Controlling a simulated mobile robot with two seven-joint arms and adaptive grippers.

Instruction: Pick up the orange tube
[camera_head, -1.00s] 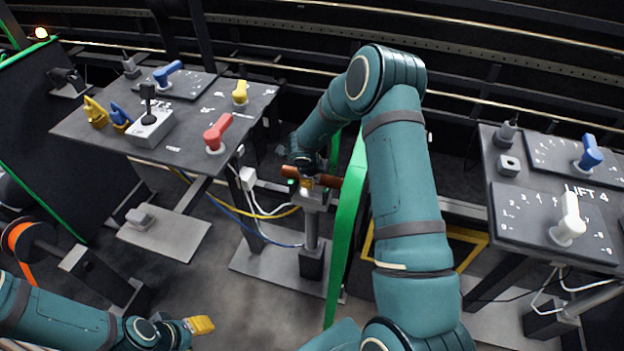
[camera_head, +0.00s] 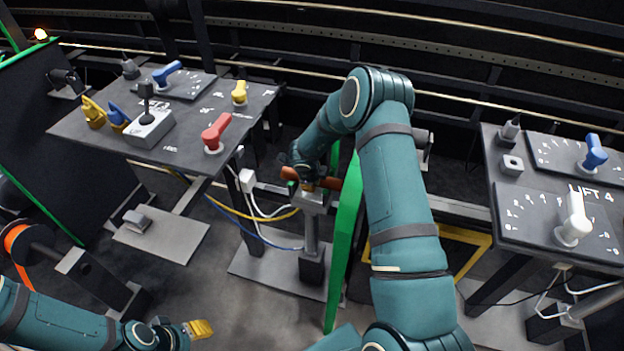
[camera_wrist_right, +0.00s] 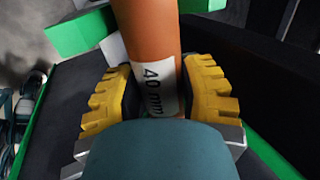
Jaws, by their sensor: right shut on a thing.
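The orange tube (camera_head: 326,183) lies across the top of a grey post stand (camera_head: 311,232) in the head view. In the right wrist view the orange tube (camera_wrist_right: 148,42) carries a white label reading "40 mm". My right gripper (camera_wrist_right: 158,97) has its yellow ridged fingers on either side of the tube at the label, closed on it. In the head view my right gripper is mostly hidden by its own wrist above the stand. My left gripper (camera_head: 200,329) is at the bottom left, away from the tube, with a yellow finger showing; its opening is not clear.
A green-edged panel (camera_head: 344,235) stands just right of the post. A control table (camera_head: 190,140) with coloured levers is at the left, and another (camera_head: 550,200) at the right. Cables (camera_head: 258,213) hang left of the post. A reel with orange strip (camera_head: 18,245) is at far left.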

